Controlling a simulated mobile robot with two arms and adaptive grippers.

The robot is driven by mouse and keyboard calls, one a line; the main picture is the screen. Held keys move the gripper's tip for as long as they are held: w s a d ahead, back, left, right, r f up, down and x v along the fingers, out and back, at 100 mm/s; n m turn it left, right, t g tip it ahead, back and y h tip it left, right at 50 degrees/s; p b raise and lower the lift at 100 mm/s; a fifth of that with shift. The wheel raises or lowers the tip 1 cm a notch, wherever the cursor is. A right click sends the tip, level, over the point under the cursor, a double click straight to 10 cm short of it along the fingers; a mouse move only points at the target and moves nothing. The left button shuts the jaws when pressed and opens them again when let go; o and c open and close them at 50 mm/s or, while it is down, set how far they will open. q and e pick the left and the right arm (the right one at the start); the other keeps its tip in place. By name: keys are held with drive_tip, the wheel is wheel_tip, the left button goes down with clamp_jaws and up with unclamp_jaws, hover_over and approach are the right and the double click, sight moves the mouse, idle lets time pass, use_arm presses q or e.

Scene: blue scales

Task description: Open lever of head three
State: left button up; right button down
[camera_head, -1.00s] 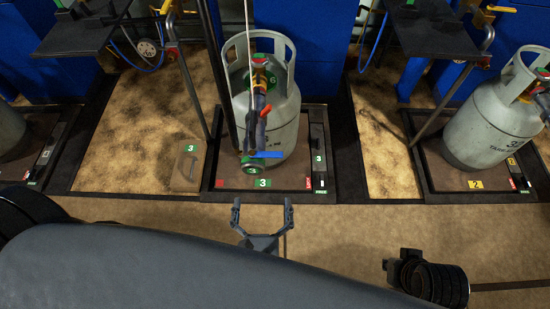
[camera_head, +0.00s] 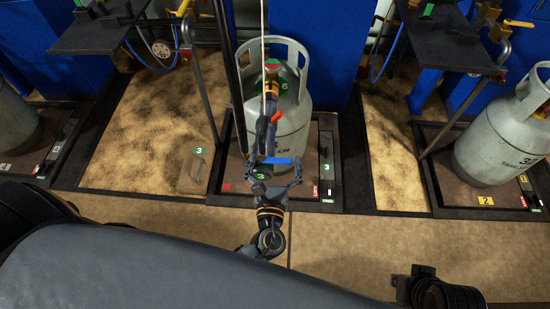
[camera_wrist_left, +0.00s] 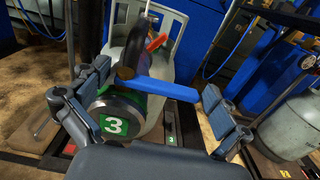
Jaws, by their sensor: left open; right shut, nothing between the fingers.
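The filling head (camera_head: 262,172) has a green end marked 3 and hangs in front of the grey gas cylinder (camera_head: 292,130). Its blue lever (camera_head: 279,161) points right. My left gripper (camera_head: 272,168) is open, with fingers on either side of the head and lever. In the left wrist view the green-ended head (camera_wrist_left: 115,126) is nearer the left finger. The blue lever (camera_wrist_left: 160,89) crosses the gap of the open gripper (camera_wrist_left: 152,86), its tip close to the right finger; I cannot tell whether they touch. My right gripper (camera_head: 424,274) is low at right, shut and away from the head.
The cylinder stands on scale three, with a dark platform rim (camera_head: 325,205). An orange-red handle (camera_head: 278,117) sits above the lever. Another cylinder (camera_head: 500,150) stands on scale two at right. A small board marked 3 (camera_head: 194,170) lies left. The floor in front (camera_head: 345,250) is clear.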

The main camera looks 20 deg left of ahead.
use_arm(q)
drive_tip(key=c, duration=1.5)
